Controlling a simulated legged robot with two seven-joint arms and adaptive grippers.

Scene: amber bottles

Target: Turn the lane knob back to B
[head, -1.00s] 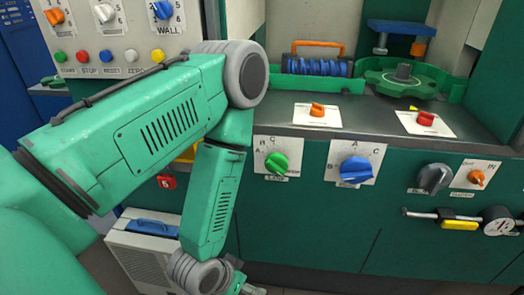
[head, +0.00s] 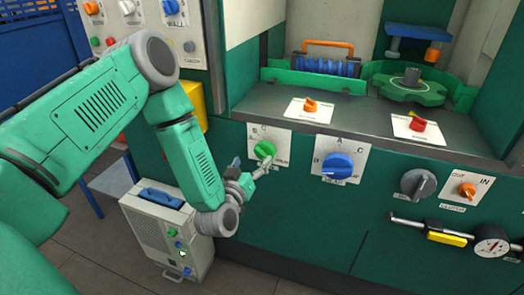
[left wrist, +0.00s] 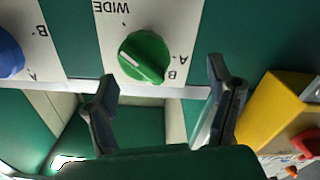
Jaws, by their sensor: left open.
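A green knob (head: 264,149) sits on a white plate marked with letters on the green cabinet front. In the left wrist view the green knob (left wrist: 145,57) appears upside down, with A and B beside it and a label that reads like WIDE. A white line marks one side of the knob. A blue knob (head: 338,166) with A and C on its plate is to its right. I cannot read which label says lane. My left gripper (head: 250,166) is open and empty just below the green knob, its fingers spread either side, apparently not touching it. My right gripper is out of view.
A grey knob (head: 418,184) and an orange knob (head: 467,190) are further right, above a gauge (head: 491,246). A grey box with a blue handle (head: 161,197) stands on the floor below my arm. A yellow box (left wrist: 270,110) is close to one finger in the wrist view.

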